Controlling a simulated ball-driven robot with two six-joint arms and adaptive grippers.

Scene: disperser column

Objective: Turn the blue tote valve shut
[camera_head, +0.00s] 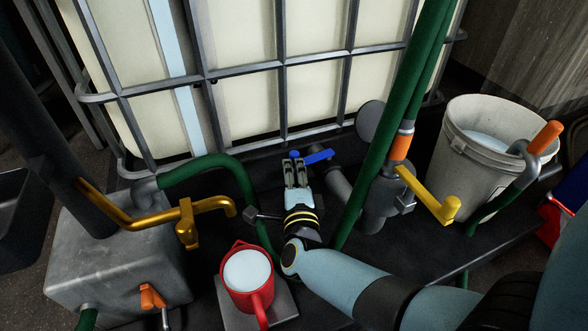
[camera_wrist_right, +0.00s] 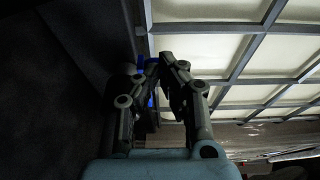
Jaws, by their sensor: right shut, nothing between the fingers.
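The blue tote valve handle (camera_head: 319,157) sits low in front of the caged tote (camera_head: 240,105), at the middle of the head view. It points to the right, and a smaller blue part shows left of it, behind my fingertips. My right gripper (camera_head: 294,165) is shut and empty, with its fingertips right at the handle's left part; I cannot tell if they touch. In the right wrist view, bits of blue handle (camera_wrist_right: 140,62) show beyond the dark fingers (camera_wrist_right: 160,68), which hide most of the valve. My left gripper is not in view.
A red jug (camera_head: 230,293) of pale liquid stands close to my right wrist. A grey block with a brass tap (camera_head: 190,215) is at left. Green pipes, a yellow lever (camera_head: 432,197) and a white bucket (camera_head: 450,175) are at right.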

